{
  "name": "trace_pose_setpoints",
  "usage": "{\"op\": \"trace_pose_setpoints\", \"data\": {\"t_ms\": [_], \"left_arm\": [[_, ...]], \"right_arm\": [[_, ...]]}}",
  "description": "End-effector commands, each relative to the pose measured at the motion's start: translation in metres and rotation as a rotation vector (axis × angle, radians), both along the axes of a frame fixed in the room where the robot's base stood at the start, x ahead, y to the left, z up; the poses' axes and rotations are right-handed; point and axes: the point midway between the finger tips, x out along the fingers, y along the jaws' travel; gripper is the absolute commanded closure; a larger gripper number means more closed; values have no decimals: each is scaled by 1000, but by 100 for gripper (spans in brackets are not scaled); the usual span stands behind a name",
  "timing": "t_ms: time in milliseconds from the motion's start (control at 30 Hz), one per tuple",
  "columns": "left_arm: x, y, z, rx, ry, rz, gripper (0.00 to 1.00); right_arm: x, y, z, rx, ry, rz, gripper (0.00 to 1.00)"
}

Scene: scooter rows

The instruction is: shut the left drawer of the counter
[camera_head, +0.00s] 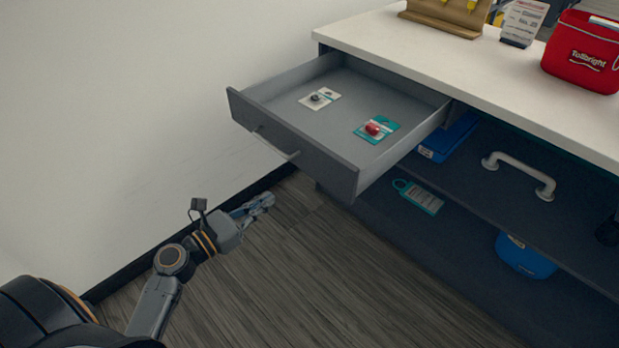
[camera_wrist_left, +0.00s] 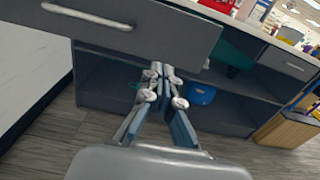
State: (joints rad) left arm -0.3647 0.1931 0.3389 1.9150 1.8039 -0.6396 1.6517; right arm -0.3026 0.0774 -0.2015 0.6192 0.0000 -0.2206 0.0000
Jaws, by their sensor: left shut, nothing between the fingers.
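The left drawer (camera_head: 304,148) of the counter (camera_head: 440,50) is grey and stands pulled well out. It holds two small carded packages, one dark (camera_head: 319,98) and one red on teal (camera_head: 376,129). Its curved bar handle (camera_head: 275,144) is on the front face. The front and handle also show at the upper left in the left wrist view (camera_wrist_left: 150,30). My left gripper (camera_head: 262,202) is shut and empty, in front of and below the drawer front, apart from the handle in the head view. In the left wrist view the fingertips (camera_wrist_left: 163,72) meet just below the drawer front's lower edge. My right gripper is out of view.
A white wall (camera_head: 130,110) runs close along the left. Under the counter are open shelves with a white grab handle (camera_head: 518,175), a blue bin (camera_head: 524,256) and a blue box (camera_head: 448,138). A red cooler (camera_head: 583,52) stands on top. The wood floor ahead is clear.

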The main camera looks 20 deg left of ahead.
Motion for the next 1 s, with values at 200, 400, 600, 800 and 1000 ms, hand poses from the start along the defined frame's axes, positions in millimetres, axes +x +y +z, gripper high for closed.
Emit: {"op": "trace_pose_setpoints", "data": {"t_ms": [200,400,600,800,1000], "left_arm": [[34,-14,2,1,-1,-1,100],[74,-31,1,4,-2,0,100],[107,-44,0,4,0,0,100],[123,-51,-1,4,2,1,100],[125,-52,-1,5,2,1,100]], "right_arm": [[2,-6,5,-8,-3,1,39],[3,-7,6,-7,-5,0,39],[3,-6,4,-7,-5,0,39],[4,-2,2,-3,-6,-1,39],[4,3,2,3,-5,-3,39]]}}
